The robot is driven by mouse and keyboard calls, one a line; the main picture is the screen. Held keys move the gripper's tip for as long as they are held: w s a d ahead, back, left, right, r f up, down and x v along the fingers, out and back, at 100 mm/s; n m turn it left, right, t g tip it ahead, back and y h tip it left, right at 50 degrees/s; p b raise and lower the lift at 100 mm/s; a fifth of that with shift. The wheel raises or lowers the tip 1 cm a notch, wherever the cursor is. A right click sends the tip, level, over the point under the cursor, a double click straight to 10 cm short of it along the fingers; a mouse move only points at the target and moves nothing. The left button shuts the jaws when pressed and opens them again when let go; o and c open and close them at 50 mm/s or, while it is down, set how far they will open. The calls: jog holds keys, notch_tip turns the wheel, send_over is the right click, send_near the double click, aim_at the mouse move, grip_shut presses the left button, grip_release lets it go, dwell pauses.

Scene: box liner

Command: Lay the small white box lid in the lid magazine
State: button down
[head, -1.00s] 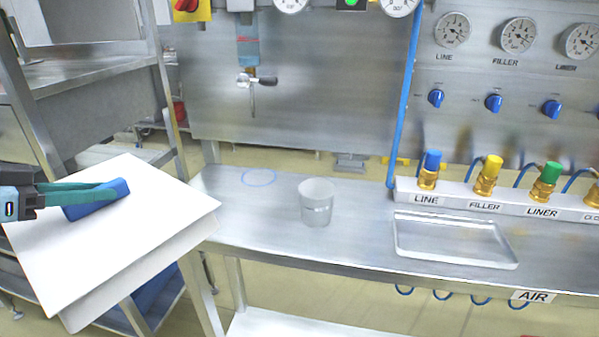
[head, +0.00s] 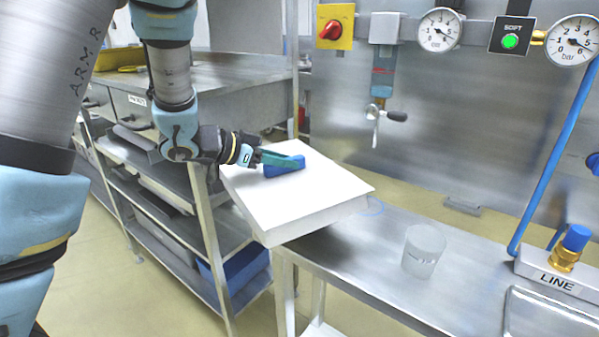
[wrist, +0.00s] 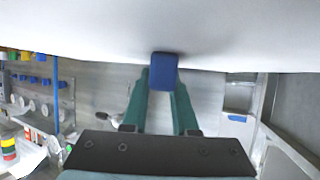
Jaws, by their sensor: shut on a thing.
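The white box lid (head: 298,203) is held up in the air in the head view, at the left end of the steel bench. A blue block-like grip (head: 284,166) stands on its upper face. My gripper (head: 278,160) is shut on that blue grip, with its green fingers on either side. In the wrist view the fingers (wrist: 162,95) close on the blue grip (wrist: 164,72), and the lid's pale face (wrist: 160,30) fills the top. I cannot make out the lid magazine for certain in these frames.
A clear cup (head: 424,250) stands on the steel bench (head: 360,270), right of the lid. A clear tray (head: 545,318) and the LINE valve block (head: 560,277) lie further right. A shelf rack (head: 160,185) with a blue bin (head: 235,272) stands at the left.

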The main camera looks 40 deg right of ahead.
aim_at(299, 176)
jog(key=d, duration=0.1)
jog(key=w+d+p, duration=0.1)
jog(key=d, duration=0.3)
jog(key=shift+w+d+f, duration=0.1)
jog(key=shift+w, duration=0.25)
notch_tip(299, 176, down, 2)
jog(key=shift+f+p, duration=0.15)
jog(key=shift+p, duration=0.2)
jog(key=shift+f+p, duration=0.55)
jog(key=shift+f, duration=1.35)
jog(key=shift+f+p, duration=0.1)
jog(key=shift+p, duration=0.2)
jog(key=shift+f, duration=0.2)
jog(key=shift+f, duration=0.1)
jog(key=c, duration=0.7)
grip_release()
